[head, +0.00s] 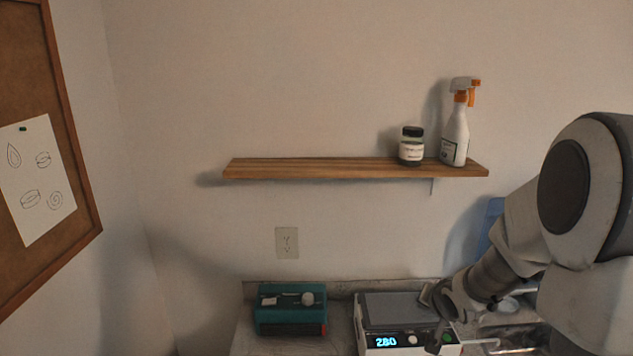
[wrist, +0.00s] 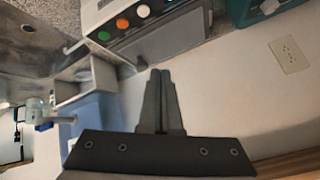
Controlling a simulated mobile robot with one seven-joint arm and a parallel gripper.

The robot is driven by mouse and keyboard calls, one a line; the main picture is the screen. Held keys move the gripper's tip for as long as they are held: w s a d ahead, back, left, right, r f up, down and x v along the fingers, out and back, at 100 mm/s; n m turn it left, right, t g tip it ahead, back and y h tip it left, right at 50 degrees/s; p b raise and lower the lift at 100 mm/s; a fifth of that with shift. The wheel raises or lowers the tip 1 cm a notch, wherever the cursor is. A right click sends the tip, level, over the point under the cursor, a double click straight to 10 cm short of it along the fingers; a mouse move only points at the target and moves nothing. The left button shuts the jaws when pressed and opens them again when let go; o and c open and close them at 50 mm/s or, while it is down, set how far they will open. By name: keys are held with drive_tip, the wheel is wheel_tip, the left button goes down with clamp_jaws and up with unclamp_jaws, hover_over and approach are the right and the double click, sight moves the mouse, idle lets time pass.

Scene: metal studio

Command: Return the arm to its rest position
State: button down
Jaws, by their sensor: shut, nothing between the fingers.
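My arm reaches in from the right side of the head view, bent down toward the counter. In the wrist view my gripper (wrist: 160,78) is shut, its two fingers together with nothing between them. The fingertips show in front of a white device with a dark top and coloured knobs (wrist: 142,30). In the head view this device (head: 385,341) has a lit display reading 280 and stands on the counter, and my wrist is over its right side. My fingertips are hard to make out in the head view.
A wooden shelf (head: 330,169) on the wall holds a dark-lidded jar (head: 411,150) and a spray bottle (head: 455,135). A teal box (head: 291,322) with small items on top stands left of the device. A metal sink (wrist: 30,50) and a blue object (wrist: 98,120) show in the wrist view.

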drive_tip(key=s+a+r+n+g+h+b, duration=0.1)
drive_tip(key=s+a+r+n, duration=0.15)
drive_tip(key=s+r, duration=0.45)
drive_tip(key=s+a+r+n+g+b, duration=0.1)
drive_tip(key=s+a+r, duration=0.35)
drive_tip(key=s, duration=0.55)
drive_tip(key=s+a+n+g+y+b, duration=0.1)
drive_tip(key=s+a+n, duration=0.2)
drive_tip(key=s, duration=0.7)
drive_tip(key=shift+a+r+y, duration=0.25)
drive_tip(key=shift+a+y, duration=0.15)
drive_tip(key=shift+a, duration=0.15)
idle(1.2)
